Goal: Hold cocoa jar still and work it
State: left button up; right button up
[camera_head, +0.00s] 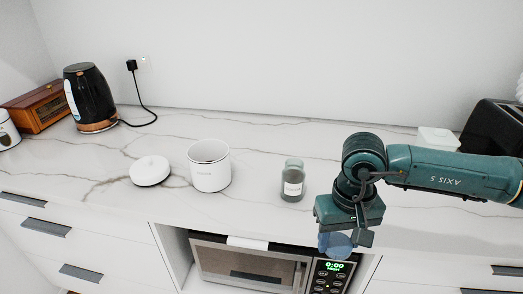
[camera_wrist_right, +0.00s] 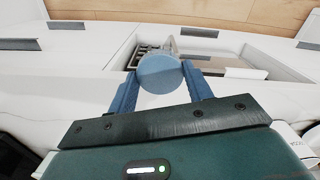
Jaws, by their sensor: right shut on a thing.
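A white canister (camera_head: 210,168) with small dark lettering stands upright and open-topped on the counter. A white round lid (camera_head: 150,171) with a knob lies on the counter to its left. A small greenish glass jar (camera_head: 293,182) with a white label stands to the right of the canister. The lettering is too small to read, so I cannot tell which is the cocoa jar. My right gripper (camera_head: 346,242) is shut on a round blue disc (camera_head: 333,245), held in front of the counter edge. The disc shows between both fingers in the right wrist view (camera_wrist_right: 160,74). My left gripper is out of view.
A black kettle (camera_head: 88,97) and a wooden box-like radio (camera_head: 38,106) stand at the back left. A microwave (camera_head: 250,264) sits in a niche below the counter. A black appliance (camera_head: 494,128) and a white box (camera_head: 437,141) are at the right. The back middle counter is clear.

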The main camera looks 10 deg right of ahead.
aim_at(293, 177)
jog(key=i+j, duration=0.35)
jog(key=i+j+z, duration=0.1)
jog(key=i+j, duration=0.25)
jog(key=j, duration=0.15)
